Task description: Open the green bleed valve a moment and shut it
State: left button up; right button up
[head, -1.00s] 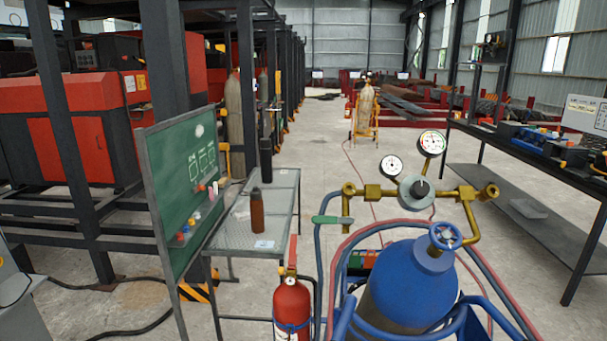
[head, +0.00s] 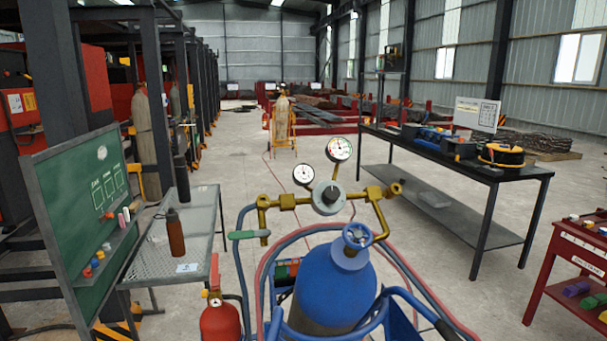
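The green bleed valve handle (head: 242,235) sticks out to the left below the left end of the brass manifold (head: 288,201). It lies about level. Two round gauges, a left one (head: 304,174) and a right one (head: 339,149), stand above the manifold, with a grey regulator knob (head: 329,196) between its arms. Below is a blue gas cylinder (head: 325,290) with a blue handwheel (head: 358,237) on its neck. Neither of my grippers shows in the head view.
The cylinder stands in a blue cart frame (head: 405,296) with red and blue hoses around it. A red extinguisher (head: 220,318), a mesh table (head: 150,249) and a green board (head: 85,205) are left. A black bench (head: 520,172) and red tool cart (head: 560,262) are right. Open floor lies behind.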

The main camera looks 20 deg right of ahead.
aim_at(245, 234)
jog(key=u, duration=0.2)
jog(key=k, duration=0.9)
jog(key=u, duration=1.4)
jog(key=i, duration=1.85)
jog(key=z, duration=1.45)
jog(key=i, duration=0.95)
jog(key=z, duration=1)
